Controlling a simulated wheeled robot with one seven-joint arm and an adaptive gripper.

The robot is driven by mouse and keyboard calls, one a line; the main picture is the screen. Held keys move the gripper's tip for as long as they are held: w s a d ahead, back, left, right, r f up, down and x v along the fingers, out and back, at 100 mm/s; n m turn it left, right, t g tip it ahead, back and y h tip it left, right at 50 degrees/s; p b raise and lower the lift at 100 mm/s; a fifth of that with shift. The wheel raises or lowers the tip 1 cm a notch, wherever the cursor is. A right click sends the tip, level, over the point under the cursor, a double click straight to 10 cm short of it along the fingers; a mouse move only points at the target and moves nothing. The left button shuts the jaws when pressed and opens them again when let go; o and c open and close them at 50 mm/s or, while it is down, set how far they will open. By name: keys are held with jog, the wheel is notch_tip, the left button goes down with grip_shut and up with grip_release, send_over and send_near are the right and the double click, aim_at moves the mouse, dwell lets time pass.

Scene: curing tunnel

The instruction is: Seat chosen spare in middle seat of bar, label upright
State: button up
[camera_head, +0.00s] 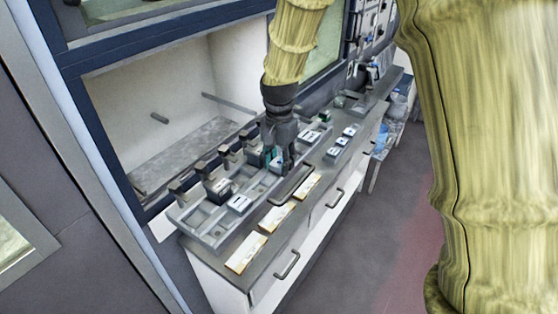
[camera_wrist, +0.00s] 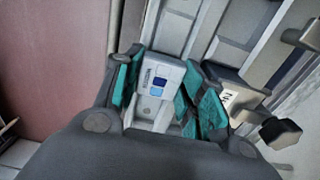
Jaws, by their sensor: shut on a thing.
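My gripper (camera_head: 278,160) points down over the middle of the long grey bar (camera_head: 203,229) on the counter. In the wrist view its teal-padded fingers (camera_wrist: 163,98) are shut on a pale block (camera_wrist: 160,76) with dark lettering and blue squares on its face. The fingers and the bar hide the block's lower part, so I cannot tell whether it touches the seat. Another pale block with a dark mark (camera_wrist: 232,97) sits in the bar beside the right finger. In the head view, a white-faced block (camera_head: 240,203) lies in the bar nearer the camera.
Several small labelled blocks (camera_head: 341,141) stand on the counter to the right. Pale cards (camera_head: 246,252) lie along its front edge. Clamps with dark knobs (camera_head: 178,187) line the bar's back side. An open white-walled chamber (camera_head: 160,90) is behind.

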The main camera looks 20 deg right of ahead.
aim_at(279, 162)
jog(key=shift+w+f, duration=0.2)
jog(key=shift+f, duration=0.05)
jog(key=shift+s, duration=0.2)
jog(key=shift+s+f, duration=0.2)
jog(key=shift+f, duration=0.3)
grip_shut()
jog(key=o, duration=1.4)
grip_release()
jog(key=shift+o, duration=0.2)
jog(key=shift+w, duration=0.1)
jog(key=shift+w+r, duration=0.1)
jog(key=shift+r, duration=0.2)
notch_tip(279, 162, up, 12)
jog(key=shift+f, duration=0.2)
